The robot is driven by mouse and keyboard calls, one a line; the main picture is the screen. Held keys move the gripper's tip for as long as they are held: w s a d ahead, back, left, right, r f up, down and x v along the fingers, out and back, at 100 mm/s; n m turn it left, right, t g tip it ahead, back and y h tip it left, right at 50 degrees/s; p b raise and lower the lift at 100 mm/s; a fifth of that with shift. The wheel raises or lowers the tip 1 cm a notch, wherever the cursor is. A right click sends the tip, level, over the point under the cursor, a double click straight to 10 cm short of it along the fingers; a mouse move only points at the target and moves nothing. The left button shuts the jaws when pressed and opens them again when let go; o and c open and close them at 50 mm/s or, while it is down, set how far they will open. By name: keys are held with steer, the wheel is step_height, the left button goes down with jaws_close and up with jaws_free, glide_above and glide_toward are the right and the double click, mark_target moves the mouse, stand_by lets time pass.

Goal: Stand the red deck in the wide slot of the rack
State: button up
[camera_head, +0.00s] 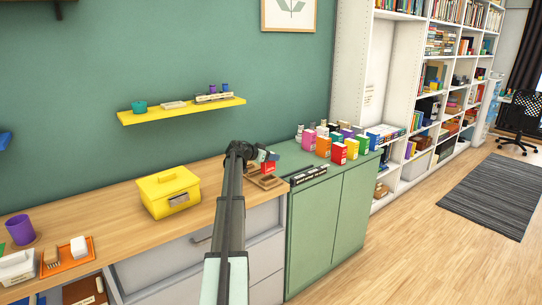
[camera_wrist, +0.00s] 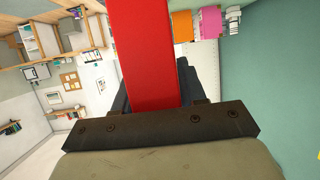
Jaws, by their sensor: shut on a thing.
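The red deck (camera_head: 268,168) is in my gripper (camera_head: 264,158), just above a brown wooden rack (camera_head: 266,182) at the right end of the wooden counter. In the wrist view the red deck (camera_wrist: 150,50) fills the space between the dark fingers of my gripper (camera_wrist: 156,88), which is shut on it. The rack is small in the head view and partly covered by the deck and my arm. I cannot tell its slots apart, nor whether the deck touches it.
A green cabinet (camera_head: 335,220) adjoins on the right, holding several coloured boxes (camera_head: 338,153) and a dark row of small items (camera_head: 308,175). A yellow box (camera_head: 168,192) stands left of my arm. A yellow shelf (camera_head: 180,110) hangs above the counter.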

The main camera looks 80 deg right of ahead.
mark_target(271, 166)
steer(key=shift+f, duration=2.75)
steer(key=o, duration=1.8)
steer(key=shift+v, duration=5)
steer(key=shift+r, duration=0.15)
steer(key=shift+v, duration=4.95)
